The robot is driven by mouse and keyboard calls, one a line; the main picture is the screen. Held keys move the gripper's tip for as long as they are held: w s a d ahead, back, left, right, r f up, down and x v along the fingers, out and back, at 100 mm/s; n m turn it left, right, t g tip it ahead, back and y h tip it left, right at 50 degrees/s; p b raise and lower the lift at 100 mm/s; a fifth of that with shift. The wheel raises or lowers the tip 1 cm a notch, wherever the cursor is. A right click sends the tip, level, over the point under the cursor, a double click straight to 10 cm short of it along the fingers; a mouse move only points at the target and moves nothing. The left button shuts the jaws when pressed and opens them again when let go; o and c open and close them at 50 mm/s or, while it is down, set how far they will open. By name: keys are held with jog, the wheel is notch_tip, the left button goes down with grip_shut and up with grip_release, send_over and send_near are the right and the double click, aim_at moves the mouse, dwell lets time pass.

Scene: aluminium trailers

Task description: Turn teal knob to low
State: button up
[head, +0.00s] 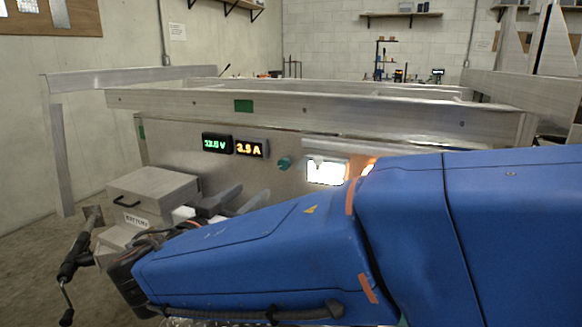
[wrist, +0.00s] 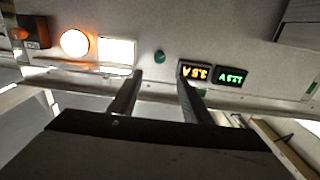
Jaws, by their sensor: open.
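The teal knob (head: 284,163) sits on the trailer's side panel, right of the amber display, in the head view. It also shows in the wrist view (wrist: 159,57), upside down, beyond the fingertips. My gripper (wrist: 160,76) is open and empty, with its two fingers apart and the knob between their lines, not touching it. In the head view the gripper (head: 250,196) shows only partly, below and left of the knob, past my blue arm. The knob's pointer and any low mark are too small to read.
A green voltage display (head: 216,143) and an amber current display (head: 251,148) sit left of the knob. A bright white lamp (head: 326,172) and a round orange lamp (wrist: 75,42) are on its other side. A battery box (head: 150,192) stands at lower left. A trailer rail (head: 320,108) runs above.

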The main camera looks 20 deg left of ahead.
aim_at(283, 166)
jog(key=w, duration=0.5)
jog(key=w+d, duration=0.1)
jog(key=w, duration=1.1)
jog(key=shift+w+d, duration=0.15)
jog(key=shift+d, duration=0.1)
jog(key=shift+c, duration=0.5)
jog(key=c, duration=0.9)
